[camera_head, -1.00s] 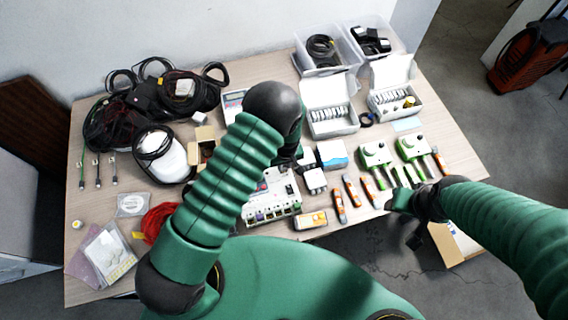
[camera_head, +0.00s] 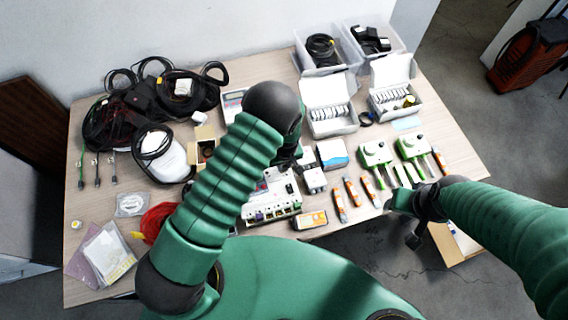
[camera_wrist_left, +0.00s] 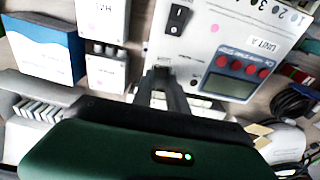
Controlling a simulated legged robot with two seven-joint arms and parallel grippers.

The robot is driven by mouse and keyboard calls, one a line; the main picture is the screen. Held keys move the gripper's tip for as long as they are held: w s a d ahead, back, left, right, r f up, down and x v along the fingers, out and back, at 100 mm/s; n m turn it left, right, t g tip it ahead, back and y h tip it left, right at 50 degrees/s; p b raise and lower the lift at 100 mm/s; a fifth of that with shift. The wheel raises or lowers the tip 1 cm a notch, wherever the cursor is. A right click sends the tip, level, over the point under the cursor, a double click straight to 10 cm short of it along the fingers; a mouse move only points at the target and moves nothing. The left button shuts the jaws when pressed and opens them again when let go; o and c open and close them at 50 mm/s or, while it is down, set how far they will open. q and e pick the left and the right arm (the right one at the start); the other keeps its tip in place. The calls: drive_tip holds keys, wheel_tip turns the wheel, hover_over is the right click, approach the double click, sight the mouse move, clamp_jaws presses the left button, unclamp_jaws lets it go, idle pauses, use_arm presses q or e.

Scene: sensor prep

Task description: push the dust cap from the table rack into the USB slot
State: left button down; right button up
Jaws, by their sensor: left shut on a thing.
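In the left wrist view, my left gripper (camera_wrist_left: 162,80) is shut at the lower edge of a white instrument panel (camera_wrist_left: 205,45). Its fingertips are at or very near a small dark opening, which I take to be the USB slot (camera_wrist_left: 163,70). The jaws hold something small, likely the dust cap, but the fingers hide it. In the head view, the left gripper (camera_head: 288,160) is mostly behind my forearm, over the white instrument (camera_head: 272,212). My right gripper (camera_head: 415,238) hangs off the table's front edge; its finger gap is unclear. I cannot pick out the table rack.
Beside the instrument are a blue-and-white box (camera_head: 332,154) and a small white unit (camera_head: 314,181). Cables (camera_head: 150,100) fill the back left.

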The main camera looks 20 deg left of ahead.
use_arm(q)
drive_tip(key=shift+f+b, duration=0.55)
idle(1.2)
drive_tip(key=c, duration=1.2)
unclamp_jaws()
drive_tip(key=shift+c, duration=0.2)
drive_tip(key=shift+o, duration=0.8)
wheel_tip(320, 180, up, 7)
drive_tip(key=p, duration=0.5)
drive_tip(key=shift+r, duration=0.1)
